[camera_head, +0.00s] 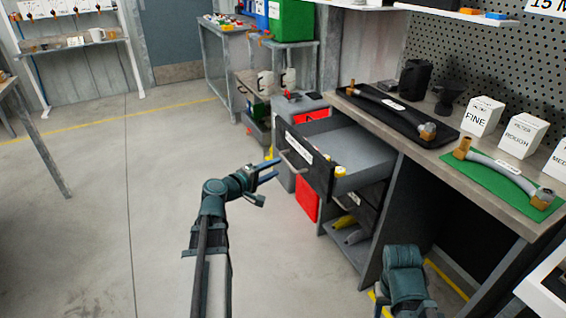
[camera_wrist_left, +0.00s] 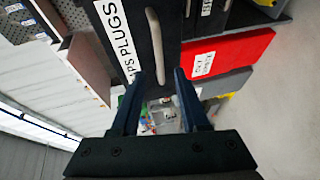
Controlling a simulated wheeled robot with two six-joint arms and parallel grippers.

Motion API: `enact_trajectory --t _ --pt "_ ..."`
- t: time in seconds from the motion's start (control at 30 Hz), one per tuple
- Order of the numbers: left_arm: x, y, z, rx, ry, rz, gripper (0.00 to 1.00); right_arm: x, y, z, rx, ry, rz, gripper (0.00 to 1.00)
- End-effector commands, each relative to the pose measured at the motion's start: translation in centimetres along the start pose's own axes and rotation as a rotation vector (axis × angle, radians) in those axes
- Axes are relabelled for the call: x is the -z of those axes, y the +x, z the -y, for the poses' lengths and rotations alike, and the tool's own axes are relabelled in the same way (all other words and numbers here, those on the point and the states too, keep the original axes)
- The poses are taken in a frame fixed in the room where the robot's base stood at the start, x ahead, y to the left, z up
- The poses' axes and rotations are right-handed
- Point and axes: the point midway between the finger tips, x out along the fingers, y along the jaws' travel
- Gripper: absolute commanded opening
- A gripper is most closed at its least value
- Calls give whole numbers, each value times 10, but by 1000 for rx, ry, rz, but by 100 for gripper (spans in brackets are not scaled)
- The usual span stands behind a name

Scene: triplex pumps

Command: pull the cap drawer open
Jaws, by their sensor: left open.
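The cap drawer (camera_head: 318,170) is a dark-fronted drawer with a grey inside, standing pulled out from under the workbench. A few small yellow and red pieces lie in it. Its white label reads "PS PLUGS" where it shows in the left wrist view (camera_wrist_left: 119,35). Its pale bar handle (camera_head: 292,162) also shows in the left wrist view (camera_wrist_left: 153,40), lined up between the finger directions. My left gripper (camera_head: 277,169) is open and empty just in front of the handle, its fingers not closed on it. Only part of my right arm shows, at the lower right; its gripper is hidden.
The workbench (camera_head: 445,158) carries a black tray, a green mat (camera_head: 506,184) with a hose, and white filter boxes (camera_head: 482,116). A lower drawer or shelf sits beneath. Floor on the left is clear.

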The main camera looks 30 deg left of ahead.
Motion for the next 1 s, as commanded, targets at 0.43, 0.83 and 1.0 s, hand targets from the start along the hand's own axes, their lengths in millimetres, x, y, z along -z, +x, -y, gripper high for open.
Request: enact_trajectory --t 0.43,0.83,1.0 --pt "0 -66 0 0 0 -1 45 -1 -12 -1 2 1 0 50" --pt "0 -69 0 0 0 0 45 -1 -12 -1 3 1 0 50" --pt "0 -69 0 0 0 0 45 -1 -12 -1 2 1 0 50"
